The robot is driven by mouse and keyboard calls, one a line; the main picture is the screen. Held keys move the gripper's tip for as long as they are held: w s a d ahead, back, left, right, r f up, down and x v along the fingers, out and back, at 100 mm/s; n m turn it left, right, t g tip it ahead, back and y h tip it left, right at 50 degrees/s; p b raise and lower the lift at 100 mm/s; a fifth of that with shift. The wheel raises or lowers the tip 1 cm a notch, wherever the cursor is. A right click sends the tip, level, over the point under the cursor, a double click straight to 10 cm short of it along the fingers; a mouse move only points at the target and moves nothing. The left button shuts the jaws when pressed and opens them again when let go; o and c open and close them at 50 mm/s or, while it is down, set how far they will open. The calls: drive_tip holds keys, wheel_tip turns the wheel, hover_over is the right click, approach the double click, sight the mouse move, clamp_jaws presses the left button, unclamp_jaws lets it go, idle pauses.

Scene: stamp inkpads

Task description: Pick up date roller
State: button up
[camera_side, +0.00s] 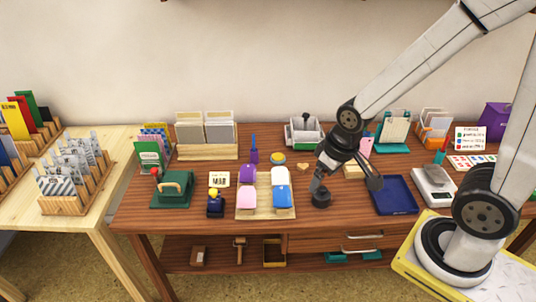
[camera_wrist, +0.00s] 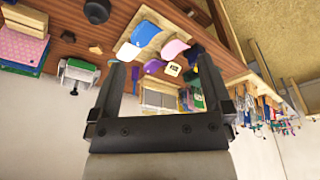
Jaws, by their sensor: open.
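What looks like the date roller is a small dark blue device with a yellow top (camera_side: 215,203). It stands on the brown table, left of the wooden pad tray (camera_side: 266,214) and below a small printed card (camera_side: 219,180). My gripper (camera_wrist: 164,72) is open and empty, its two fingers spread. In the side view it hangs right of the tray, well apart from the roller, with a round black object (camera_side: 321,199) just below it. In the wrist view the card (camera_wrist: 173,69) shows between the fingers; the roller is not clear there.
The tray holds purple, pink, white and blue pads. Behind are a purple cone (camera_side: 253,152) and a yellow round pad (camera_side: 278,157). A blue tray (camera_side: 394,196) lies right. The table's front edge is close.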

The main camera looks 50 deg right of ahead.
drive_tip(key=m+y, duration=0.3)
drive_tip(key=m, duration=2.4)
hover_over(215, 203)
drive_tip(key=d, duration=0.4)
wheel_tip(215, 203, down, 16)
drive_tip(key=shift+a+r+t, duration=0.15)
drive_tip(key=shift+a+t, duration=0.1)
drive_tip(key=shift+t, duration=0.05)
drive_tip(key=shift+w, duration=0.15)
drive_tip(key=shift+x, duration=1.3)
